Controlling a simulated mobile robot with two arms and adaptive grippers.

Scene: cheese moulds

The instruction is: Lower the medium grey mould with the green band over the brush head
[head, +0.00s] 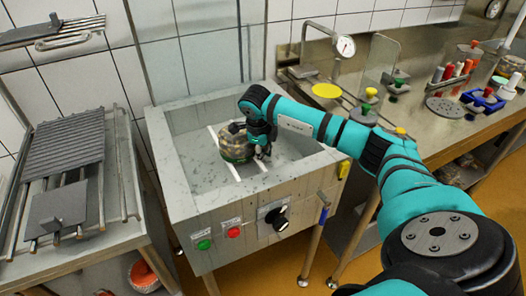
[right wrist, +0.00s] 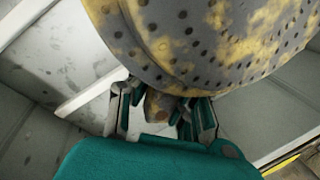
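The grey mould (head: 236,144) is inside the grey wash basin, over the white bars, with a green band low on its side. In the right wrist view its perforated wall (right wrist: 200,40) fills the top, with yellow residue patches. My right gripper (head: 262,150) is at the mould's right side. In the right wrist view its fingers (right wrist: 160,112) stand either side of a brownish lug (right wrist: 160,104) at the mould's edge and appear closed on it. The brush head is not visible; the mould may hide it. My left gripper is out of view.
The basin's front wall (head: 260,195) carries green and red buttons and a black knob. A rack table (head: 65,150) stands at left. The steel counter (head: 420,125) at right holds a gauge, a yellow disc (head: 326,90) and coloured-handled tools. The basin floor around the mould is mostly clear.

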